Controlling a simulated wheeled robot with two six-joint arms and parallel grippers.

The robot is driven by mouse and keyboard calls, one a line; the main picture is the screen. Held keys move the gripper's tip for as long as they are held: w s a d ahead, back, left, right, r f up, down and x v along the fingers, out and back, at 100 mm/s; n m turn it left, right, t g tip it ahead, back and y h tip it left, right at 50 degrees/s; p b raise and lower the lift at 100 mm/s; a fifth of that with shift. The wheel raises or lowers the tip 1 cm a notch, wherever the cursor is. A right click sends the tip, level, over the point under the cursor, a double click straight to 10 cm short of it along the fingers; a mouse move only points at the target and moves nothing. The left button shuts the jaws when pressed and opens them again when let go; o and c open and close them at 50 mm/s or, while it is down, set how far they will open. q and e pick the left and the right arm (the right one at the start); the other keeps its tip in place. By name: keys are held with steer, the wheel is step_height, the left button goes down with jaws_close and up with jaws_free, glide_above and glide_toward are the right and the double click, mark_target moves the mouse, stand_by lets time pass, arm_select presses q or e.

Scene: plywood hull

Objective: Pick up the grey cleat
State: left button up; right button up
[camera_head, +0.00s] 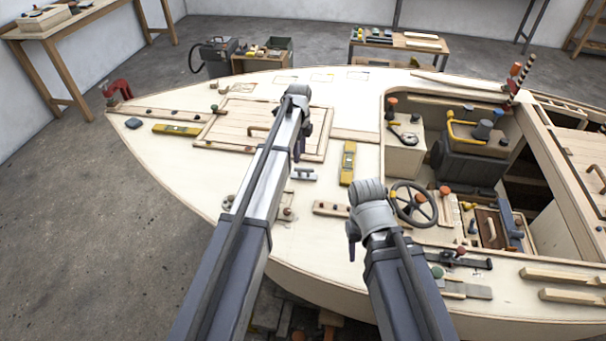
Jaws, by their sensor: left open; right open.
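The grey cleat (304,175) lies on the pale plywood deck (265,190), just right of my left arm and near the hatch's lower right corner. My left gripper (297,157) hangs from its wrist just above the cleat in the picture. It is open and looks empty; the height between them is hard to judge. My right gripper (351,257) is open, pointing down over the deck left of the steering wheel (413,204). Its fingers are small and partly hidden by its own wrist.
A wooden hatch (250,118) with a handle lies left of the cleat. A yellow level (347,163) lies to its right and another yellow level (176,130) at far left. A drilled wooden strip (330,208) lies below the cleat. The cockpit opens at right.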

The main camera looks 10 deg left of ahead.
mark_target(299, 168)
arm_select(q)
steer(key=shift+s+f+b, duration=0.15)
steer(key=shift+f+b, duration=1.7)
steer(key=shift+f, duration=0.1)
steer(key=shift+s+f+b, duration=0.15)
steer(key=shift+f+b, duration=1.65)
steer(key=shift+f, duration=0.1)
arm_select(e)
steer(key=shift+f, duration=3.85)
steer(key=shift+r, duration=0.1)
arm_select(q)
steer(key=shift+r, duration=0.1)
jaws_close()
